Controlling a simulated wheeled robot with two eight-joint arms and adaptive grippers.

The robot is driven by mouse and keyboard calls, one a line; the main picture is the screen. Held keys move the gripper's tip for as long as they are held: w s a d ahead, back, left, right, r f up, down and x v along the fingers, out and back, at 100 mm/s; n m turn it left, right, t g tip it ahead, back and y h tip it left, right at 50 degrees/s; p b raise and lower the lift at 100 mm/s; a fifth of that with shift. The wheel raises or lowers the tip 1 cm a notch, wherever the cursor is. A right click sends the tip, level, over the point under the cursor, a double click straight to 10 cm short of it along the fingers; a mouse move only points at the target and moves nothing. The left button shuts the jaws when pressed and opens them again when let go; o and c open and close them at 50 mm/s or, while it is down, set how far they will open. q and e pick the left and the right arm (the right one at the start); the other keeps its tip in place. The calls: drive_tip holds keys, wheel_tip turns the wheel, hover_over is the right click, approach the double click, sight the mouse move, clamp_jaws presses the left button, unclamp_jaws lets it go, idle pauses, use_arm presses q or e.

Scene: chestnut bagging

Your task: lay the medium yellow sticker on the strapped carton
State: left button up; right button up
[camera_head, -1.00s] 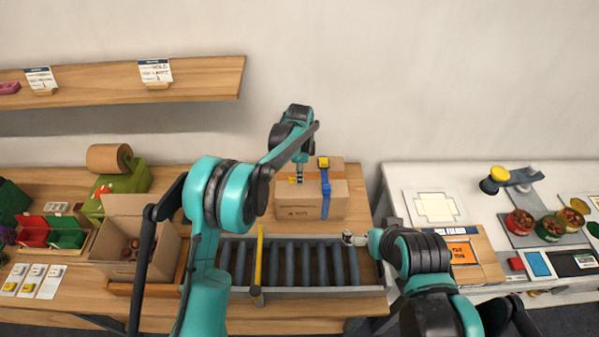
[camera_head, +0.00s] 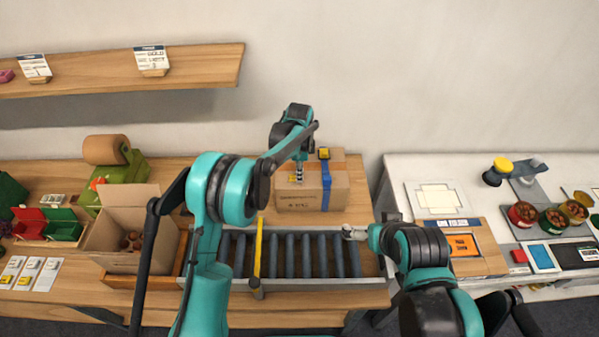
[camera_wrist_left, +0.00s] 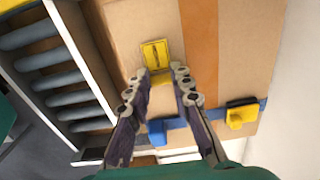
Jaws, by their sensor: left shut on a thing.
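The strapped carton (camera_head: 285,201) is a closed brown box behind the roller conveyor, with a blue strap (camera_head: 326,188) around its right part. My left gripper (camera_head: 297,179) is over its top, pointing down. In the left wrist view, my left gripper (camera_wrist_left: 161,72) is shut on the yellow sticker (camera_wrist_left: 155,53), which has a dark mark. The sticker is just over or against the carton top (camera_wrist_left: 140,20), beside the orange tape; I cannot tell whether it touches. My right gripper (camera_head: 352,233) is by the conveyor's right end, its jaws too small to read.
A yellow and black piece (camera_wrist_left: 242,113) sits on the strap. The roller conveyor (camera_head: 300,285) lies in front of the carton. An open carton (camera_head: 115,255) stands left. A right-hand table (camera_head: 400,175) carries bowls and an orange-screened panel (camera_head: 462,245).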

idle(0.3)
use_arm(q)
drive_tip(key=o, duration=0.7)
drive_tip(key=shift+r+p, duration=1.65)
drive_tip(key=shift+r, duration=1.85)
